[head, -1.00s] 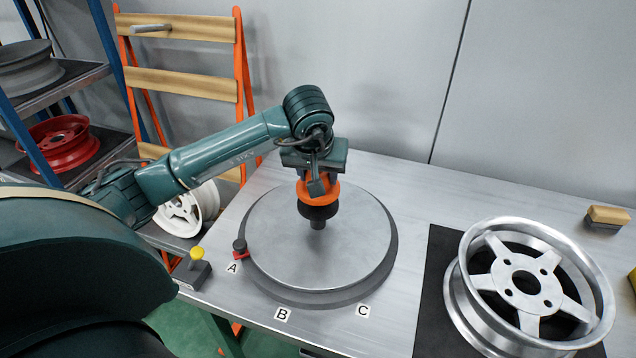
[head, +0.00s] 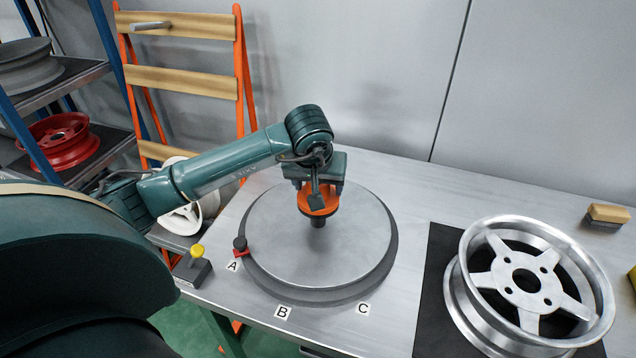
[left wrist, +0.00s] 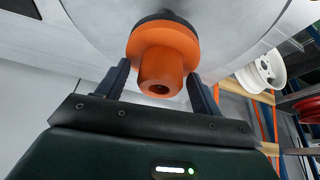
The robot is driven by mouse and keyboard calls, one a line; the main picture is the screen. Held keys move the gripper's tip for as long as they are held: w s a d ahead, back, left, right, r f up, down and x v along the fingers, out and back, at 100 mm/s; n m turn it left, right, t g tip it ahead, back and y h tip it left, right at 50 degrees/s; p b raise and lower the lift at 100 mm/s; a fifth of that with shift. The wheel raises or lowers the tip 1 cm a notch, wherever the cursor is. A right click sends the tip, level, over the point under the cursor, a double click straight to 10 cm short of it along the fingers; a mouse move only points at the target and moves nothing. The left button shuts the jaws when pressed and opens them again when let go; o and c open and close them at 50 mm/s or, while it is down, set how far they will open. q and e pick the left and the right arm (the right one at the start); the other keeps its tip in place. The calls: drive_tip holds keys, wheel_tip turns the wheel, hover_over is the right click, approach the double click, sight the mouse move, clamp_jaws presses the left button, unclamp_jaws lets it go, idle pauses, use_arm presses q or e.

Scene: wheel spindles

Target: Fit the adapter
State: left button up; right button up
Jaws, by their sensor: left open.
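The orange adapter (head: 318,202) has a wide flange and stands over the middle of the round grey turntable (head: 290,245). A short dark spindle end (head: 318,222) shows below it. In the left wrist view the adapter's narrower hub with a hole (left wrist: 160,75) faces the camera, and a dark part (left wrist: 166,15) shows beyond the flange. My left gripper (head: 316,188) is above the adapter, its fingers open on either side of the hub, apart from it in the left wrist view. How far the adapter is seated is hidden. My right gripper is not in view.
A silver wheel (head: 530,280) lies on a dark mat at right, with a brush (head: 606,217) behind it. Labels A, B and C line the turntable's front edge. A yellow-topped lever box (head: 193,268) stands at left. A shelf with a red wheel (head: 60,140) is far left.

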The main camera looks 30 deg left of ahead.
use_arm(q)
drive_tip(key=shift+r, duration=0.45)
drive_tip(key=v, duration=1.1)
drive_tip(key=shift+s+r, duration=0.2)
drive_tip(key=shift+d, duration=0.1)
